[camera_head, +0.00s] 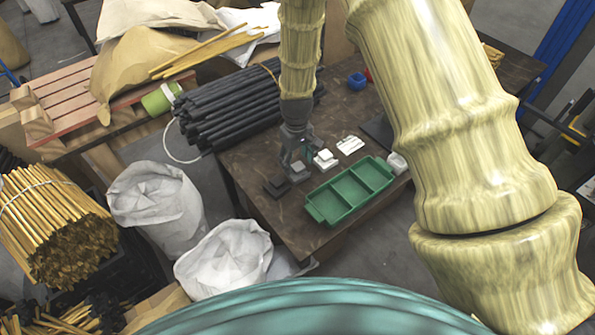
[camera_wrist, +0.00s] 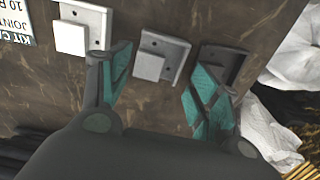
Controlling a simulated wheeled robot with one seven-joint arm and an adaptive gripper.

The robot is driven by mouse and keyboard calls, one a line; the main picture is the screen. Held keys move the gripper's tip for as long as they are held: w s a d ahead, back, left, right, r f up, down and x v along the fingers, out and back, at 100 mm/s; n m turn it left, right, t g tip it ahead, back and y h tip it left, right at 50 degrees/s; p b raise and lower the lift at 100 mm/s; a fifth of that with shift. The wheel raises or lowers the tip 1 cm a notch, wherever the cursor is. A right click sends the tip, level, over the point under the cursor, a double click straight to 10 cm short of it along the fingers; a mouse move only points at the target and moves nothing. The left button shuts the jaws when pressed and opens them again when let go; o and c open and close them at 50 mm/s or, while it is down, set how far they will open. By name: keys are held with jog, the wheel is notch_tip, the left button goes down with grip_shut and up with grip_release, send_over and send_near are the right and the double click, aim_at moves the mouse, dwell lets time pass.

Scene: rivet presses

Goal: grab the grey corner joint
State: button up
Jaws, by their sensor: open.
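The grey corner joint (camera_wrist: 151,65) is a square plate with a raised block, lying on the brown table in the middle of the wrist view. It shows small in the head view (camera_head: 297,170), partly behind my gripper. My gripper (camera_wrist: 163,62) is open and empty, pointing down over it. The joint lies between and beyond the two teal-padded fingers in the wrist view; I cannot tell the height gap. A white corner joint (camera_wrist: 76,36) lies to its left and a dark one (camera_wrist: 215,68) to its right, partly hidden by the right finger.
A green tray with compartments (camera_head: 316,213) stands right of the joints in the head view. A printed white card (camera_head: 350,145) lies behind it. Black rods (camera_head: 230,105) are stacked at the table's left. White sacks (camera_head: 225,258) stand beyond the table's near left edge.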

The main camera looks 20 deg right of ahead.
aim_at(297, 170)
jog(key=shift+f+p, duration=0.5)
jog(key=shift+f, duration=1.65)
jog(key=c, duration=0.6)
